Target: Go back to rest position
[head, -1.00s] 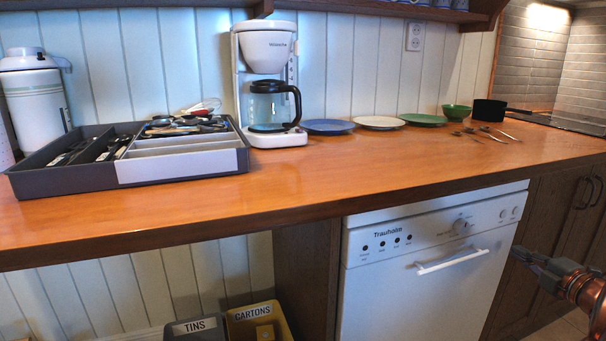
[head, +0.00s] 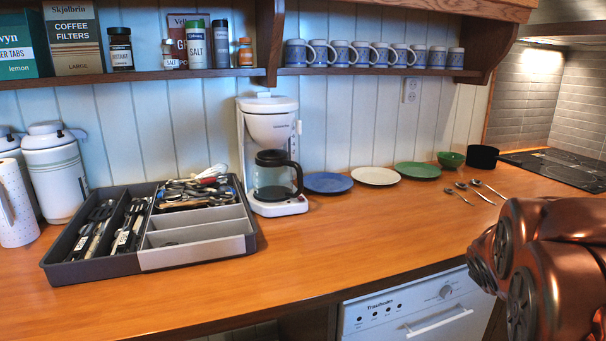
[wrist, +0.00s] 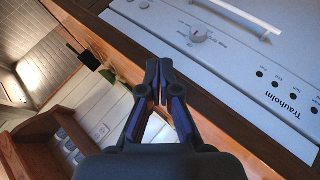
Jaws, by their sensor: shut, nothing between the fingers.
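My gripper (wrist: 158,88) shows in the wrist view with its two fingers together and nothing between them. Beyond it are the counter's front edge and the white dishwasher front (wrist: 250,60). In the head view my copper-coloured arm fills the lower right, and the gripper fingers do not show there. The dark utensil tray (head: 100,268) stands on the counter at the left, with several utensils in its left and back compartments. Its two light grey front compartments look mostly empty.
A coffee maker (head: 270,125) stands right of the tray. Behind lie a blue plate (head: 327,183), a white plate (head: 375,176), a green plate (head: 417,170), a green bowl (head: 451,159), a black pot (head: 482,157) and loose spoons (head: 484,196). A mug shelf (head: 380,72) hangs above. The front counter is clear.

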